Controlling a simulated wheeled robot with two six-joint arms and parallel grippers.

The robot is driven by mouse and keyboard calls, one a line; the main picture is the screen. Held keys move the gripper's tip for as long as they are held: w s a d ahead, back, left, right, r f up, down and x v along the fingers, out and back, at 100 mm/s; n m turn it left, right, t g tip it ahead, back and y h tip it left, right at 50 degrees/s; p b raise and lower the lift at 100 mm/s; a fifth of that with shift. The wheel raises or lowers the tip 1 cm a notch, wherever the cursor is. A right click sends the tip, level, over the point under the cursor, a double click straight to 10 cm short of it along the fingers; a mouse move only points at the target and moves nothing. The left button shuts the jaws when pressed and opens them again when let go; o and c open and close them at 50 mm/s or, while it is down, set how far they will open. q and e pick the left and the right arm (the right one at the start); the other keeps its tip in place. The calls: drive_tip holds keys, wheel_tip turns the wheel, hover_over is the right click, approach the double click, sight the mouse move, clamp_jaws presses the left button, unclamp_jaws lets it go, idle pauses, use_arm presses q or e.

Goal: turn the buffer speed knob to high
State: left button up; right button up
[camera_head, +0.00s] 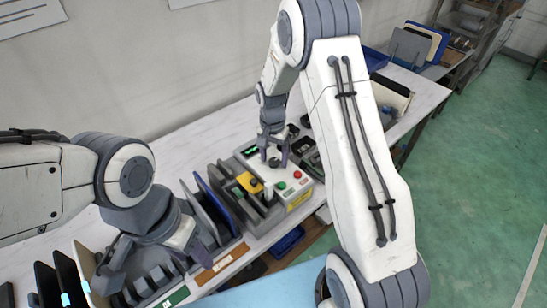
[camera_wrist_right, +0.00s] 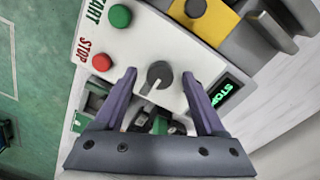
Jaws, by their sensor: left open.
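The dark round knob (camera_wrist_right: 159,75) with a white pointer line sits on the white control panel (camera_wrist_right: 132,50). In the right wrist view its line points down and slightly left. My right gripper (camera_wrist_right: 158,84) is open, with one finger on each side of the knob and a gap to each. In the head view the right gripper (camera_head: 274,150) is over the control box. My left gripper (camera_head: 152,262) is open over the rack of slots at lower left.
A green button (camera_wrist_right: 120,16) and a red button (camera_wrist_right: 102,62) sit near the knob. Dark upright panels (camera_head: 215,205) stand in the rack. Green floor (camera_head: 460,170) is open at right.

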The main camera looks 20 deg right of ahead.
sight(273, 160)
wheel_tip(273, 160, up, 10)
drive_tip(key=b, duration=0.1)
drive_tip(key=shift+a+r+b, duration=0.15)
drive_tip(key=shift+r+b, duration=0.05)
drive_tip(key=shift+b, duration=0.1)
idle(0.3)
drive_tip(key=shift+w, duration=0.1)
